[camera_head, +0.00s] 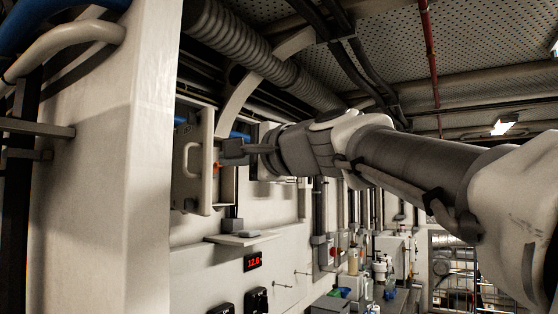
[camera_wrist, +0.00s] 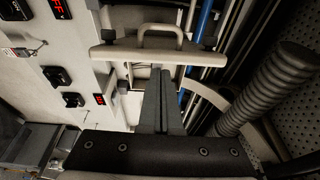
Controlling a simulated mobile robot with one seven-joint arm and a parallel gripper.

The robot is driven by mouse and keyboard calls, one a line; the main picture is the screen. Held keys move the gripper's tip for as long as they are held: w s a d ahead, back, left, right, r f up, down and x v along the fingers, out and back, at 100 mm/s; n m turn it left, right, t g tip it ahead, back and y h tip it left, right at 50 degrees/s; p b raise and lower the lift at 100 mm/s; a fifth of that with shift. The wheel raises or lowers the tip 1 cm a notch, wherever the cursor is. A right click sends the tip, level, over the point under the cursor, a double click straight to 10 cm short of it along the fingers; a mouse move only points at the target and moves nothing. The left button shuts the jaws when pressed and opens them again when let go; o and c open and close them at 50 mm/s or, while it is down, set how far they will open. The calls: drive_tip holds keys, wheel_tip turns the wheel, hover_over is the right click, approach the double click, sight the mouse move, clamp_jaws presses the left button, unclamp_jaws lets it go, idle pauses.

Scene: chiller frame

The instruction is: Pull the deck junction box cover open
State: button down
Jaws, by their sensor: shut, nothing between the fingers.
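The deck junction box cover (camera_head: 205,160) is a pale grey panel standing out from the wall, swung open at an angle. Its bar handle (camera_head: 187,162) is on the left face. The cover (camera_wrist: 120,53) is seen nearly edge-on in the wrist view, with the handle (camera_wrist: 160,31) on its far side. My gripper (camera_head: 230,150) is at the right side of the cover, opposite the handle. In the wrist view the fingers (camera_wrist: 160,80) lie together and point at the cover's near side. They hold nothing. Whether the tips touch the panel I cannot tell.
A white pillar (camera_head: 150,160) stands close on the left. A small shelf (camera_head: 240,239) and a red-digit display (camera_head: 253,262) are on the wall below. A ribbed duct (camera_head: 250,50) and cables run overhead. A bench with bottles (camera_head: 353,262) stands farther back.

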drive_tip(key=s+d+b, duration=0.2)
drive_tip(key=s+d, duration=0.1)
drive_tip(key=s, duration=0.6)
drive_tip(key=shift+s+d, duration=0.25)
drive_tip(key=shift+d, duration=0.1)
drive_tip(key=s+d+f+n+g+h, duration=0.15)
drive_tip(key=d+f+h, duration=0.3)
drive_tip(key=f, duration=0.85)
drive_tip(key=s+d+f+n+g+h, duration=0.1)
drive_tip(key=d+f+n+g+h, duration=0.3)
drive_tip(key=f, duration=0.9)
drive_tip(key=s+d+f+n+h, duration=0.1)
drive_tip(key=s+d+f, duration=0.2)
drive_tip(key=f, duration=0.3)
drive_tip(key=s+d+f+n+g+h, duration=0.1)
drive_tip(key=s+d+f, duration=0.3)
drive_tip(key=f, duration=0.3)
drive_tip(key=s+d+f+n+g+h, duration=0.1)
drive_tip(key=s+d+f+n+h, duration=0.1)
drive_tip(key=d+f, duration=0.3)
wheel_tip(320, 180, down, 2)
drive_tip(key=shift+s, duration=0.65)
drive_tip(key=shift+a, duration=0.15)
